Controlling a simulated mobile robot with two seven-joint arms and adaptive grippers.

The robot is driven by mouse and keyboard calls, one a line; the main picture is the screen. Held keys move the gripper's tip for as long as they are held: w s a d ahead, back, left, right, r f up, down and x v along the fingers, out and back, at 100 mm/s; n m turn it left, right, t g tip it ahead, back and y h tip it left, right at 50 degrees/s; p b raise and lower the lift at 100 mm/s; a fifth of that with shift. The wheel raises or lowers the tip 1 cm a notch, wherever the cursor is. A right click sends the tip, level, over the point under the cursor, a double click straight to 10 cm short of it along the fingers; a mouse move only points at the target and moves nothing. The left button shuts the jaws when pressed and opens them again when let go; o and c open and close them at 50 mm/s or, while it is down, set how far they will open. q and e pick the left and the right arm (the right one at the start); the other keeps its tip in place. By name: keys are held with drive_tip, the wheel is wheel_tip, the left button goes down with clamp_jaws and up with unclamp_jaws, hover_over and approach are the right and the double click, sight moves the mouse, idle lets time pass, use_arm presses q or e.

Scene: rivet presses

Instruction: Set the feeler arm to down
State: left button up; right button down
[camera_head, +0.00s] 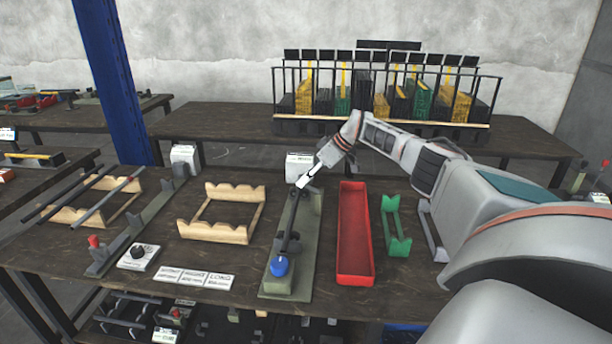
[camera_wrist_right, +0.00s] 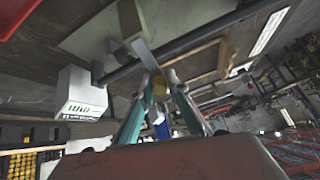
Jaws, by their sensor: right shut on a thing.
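The fixture with the feeler arm has a long grey-green base (camera_head: 308,230) on the table, with a blue knob (camera_head: 279,265) at its near end. A dark bar (camera_head: 291,222) runs from near the knob toward the far end. My right gripper (camera_head: 307,178) is over the far end of this fixture. My left gripper is not in view.
A white labelled box (camera_head: 299,167) stands just behind the fixture. A red tray (camera_head: 355,235) and a green rack (camera_head: 396,228) lie to its right. A wooden cradle (camera_head: 224,213) and labelled plates (camera_head: 194,278) lie to its left. A loaded rack (camera_head: 385,100) stands on the back table.

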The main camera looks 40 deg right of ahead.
drive_tip(key=shift+w+a+f+g+h, duration=0.2)
drive_tip(key=shift+w+g+h, duration=0.25)
drive_tip(key=shift+g+h, duration=0.2)
drive_tip(key=shift+w+f+g+h+b, duration=0.15)
drive_tip(key=shift+f+g+h+b, duration=0.3)
drive_tip(key=shift+f+g+b, duration=0.45)
drive_tip(key=shift+a+b, duration=0.1)
drive_tip(key=shift+b, duration=0.45)
drive_tip(key=shift+w+a+f+g+h+b, duration=0.1)
drive_tip(key=shift+f+g+h+b, duration=0.15)
drive_tip(key=shift+g+h+b, duration=0.4)
drive_tip(key=shift+b, duration=0.55)
drive_tip(key=shift+h, duration=0.25)
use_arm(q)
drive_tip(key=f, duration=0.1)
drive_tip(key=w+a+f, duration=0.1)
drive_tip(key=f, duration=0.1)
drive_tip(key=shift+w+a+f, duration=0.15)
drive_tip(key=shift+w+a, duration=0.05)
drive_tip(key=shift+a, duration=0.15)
use_arm(e)
drive_tip(key=shift+r, duration=0.1)
